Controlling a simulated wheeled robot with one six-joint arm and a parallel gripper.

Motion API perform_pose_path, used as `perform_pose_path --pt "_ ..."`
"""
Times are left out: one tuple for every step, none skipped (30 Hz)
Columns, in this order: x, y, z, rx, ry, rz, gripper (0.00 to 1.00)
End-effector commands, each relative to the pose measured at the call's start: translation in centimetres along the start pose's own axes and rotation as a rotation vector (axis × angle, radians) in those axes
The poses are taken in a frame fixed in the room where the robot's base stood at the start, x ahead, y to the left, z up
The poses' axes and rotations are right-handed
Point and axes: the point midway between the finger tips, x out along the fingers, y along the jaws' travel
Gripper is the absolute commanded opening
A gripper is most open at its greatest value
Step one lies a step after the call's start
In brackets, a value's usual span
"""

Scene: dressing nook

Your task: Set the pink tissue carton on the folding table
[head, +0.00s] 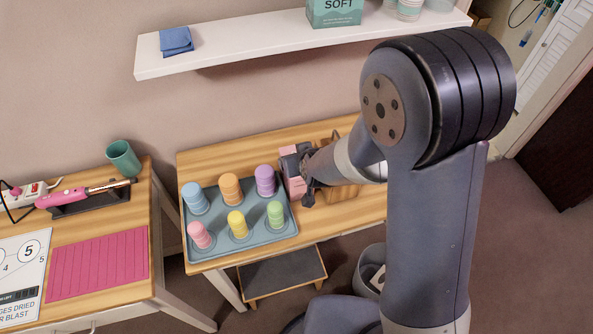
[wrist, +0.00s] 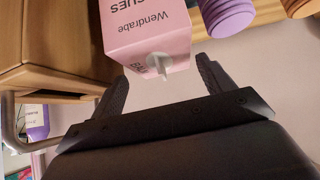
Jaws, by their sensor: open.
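The pink tissue carton (head: 295,187) stands on the middle wooden table (head: 330,228), just right of the cup tray, partly hidden by my gripper (head: 304,174). The fingers are apart, with a gap visible on the right side; contact on the left cannot be told. I cannot tell which table is the folding one.
A blue-grey tray (head: 240,243) with several coloured cups sits left of the carton. A wooden box (head: 346,191) is close on its right. The left table (head: 95,222) holds a pink mat, a hair tool and a teal cup. A white shelf (head: 240,45) hangs above.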

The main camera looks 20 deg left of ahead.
Motion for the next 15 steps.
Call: perform_pose_path --pt "0.3 0.0 0.1 -0.001 -0.001 0.000 0.76" --pt "0.5 -0.1 0.2 -0.001 -0.002 0.000 0.76" --pt "0.9 -0.1 0.3 -0.002 -0.003 0.000 0.76" --pt "1.2 -0.1 0.4 -0.002 -0.004 -0.001 0.76" --pt "1.6 -0.2 0.5 -0.001 -0.003 -0.001 0.76" --pt "2.0 -0.2 0.6 -0.002 -0.004 -0.001 0.76" --pt "2.4 -0.3 0.7 -0.002 -0.003 0.000 0.76" --pt "2.7 -0.3 0.8 -0.002 -0.004 -0.001 0.76" --pt "3.1 -0.3 0.9 -0.002 -0.003 -0.001 0.76" --pt "3.5 -0.3 0.8 -0.001 -0.002 -0.001 0.76" --pt "3.8 -0.3 0.8 -0.001 -0.002 -0.001 0.76" --pt "4.2 -0.3 0.8 -0.001 -0.001 -0.001 0.76" --pt "4.4 -0.3 0.8 -0.001 -0.001 0.000 0.76" --pt "4.6 -0.3 0.8 -0.001 -0.001 0.000 0.76" --pt "4.8 -0.3 0.8 -0.001 -0.001 0.000 0.76"
